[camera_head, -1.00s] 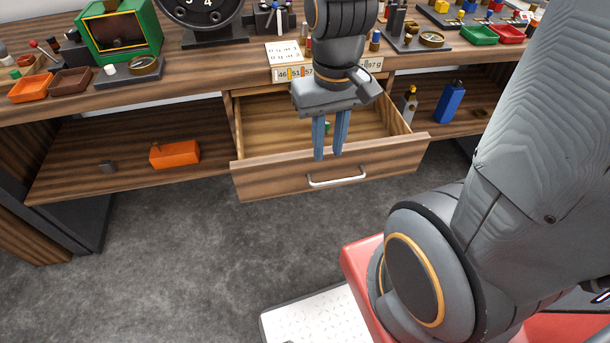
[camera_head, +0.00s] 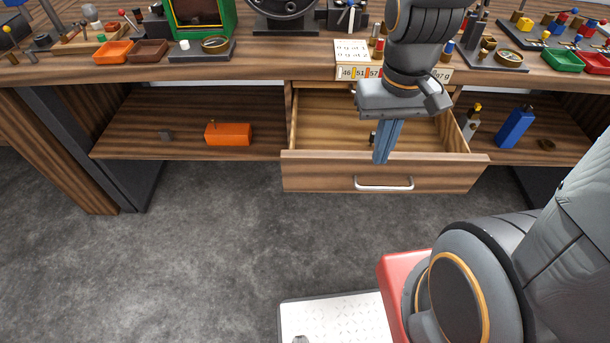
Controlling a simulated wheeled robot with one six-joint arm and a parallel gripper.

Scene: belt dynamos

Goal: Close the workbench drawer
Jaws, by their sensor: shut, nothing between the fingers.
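The wooden workbench drawer (camera_head: 345,175) is pulled out below the bench top, and its inside shows from above. A silver bar handle (camera_head: 384,185) is fixed to its front. My gripper (camera_head: 381,160) points down over the drawer with its blue fingers together and nothing between them. The fingertips appear close to the top edge of the drawer front; I cannot tell whether they touch it. A small dark item (camera_head: 372,138) in the drawer is partly hidden by the fingers.
The workbench top (camera_head: 290,73) is crowded with trays, a green-framed box (camera_head: 200,14) and small parts. An orange box (camera_head: 228,134) lies on the left lower shelf, and a blue bottle (camera_head: 515,127) stands on the right one. The grey floor (camera_head: 215,240) before the drawer is clear.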

